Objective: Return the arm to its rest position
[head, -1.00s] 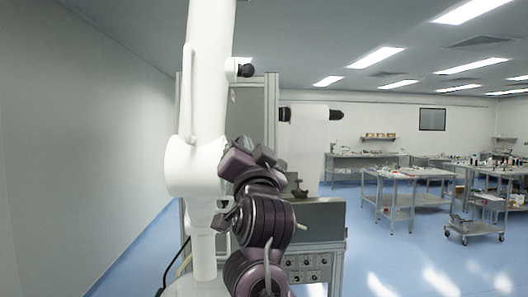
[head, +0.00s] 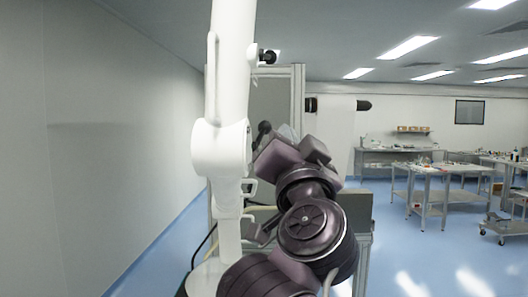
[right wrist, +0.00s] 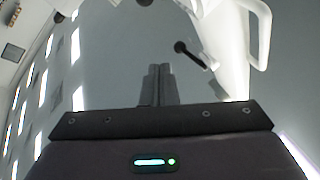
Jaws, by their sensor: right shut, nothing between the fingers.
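My right arm (head: 315,220), dark purple and jointed, rises from the bottom of the head view and is bent near the middle. My right gripper (right wrist: 158,85) shows in the right wrist view with its two dark fingers together and nothing between them. In the head view, its fingertips are hard to make out among the dark parts at the top of the arm. My left gripper is not in view.
A white upright (head: 222,145) is close to the left of my arm; whether it is mine is unclear. Work tables (head: 435,168) are farther right. Blue floor is open between them.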

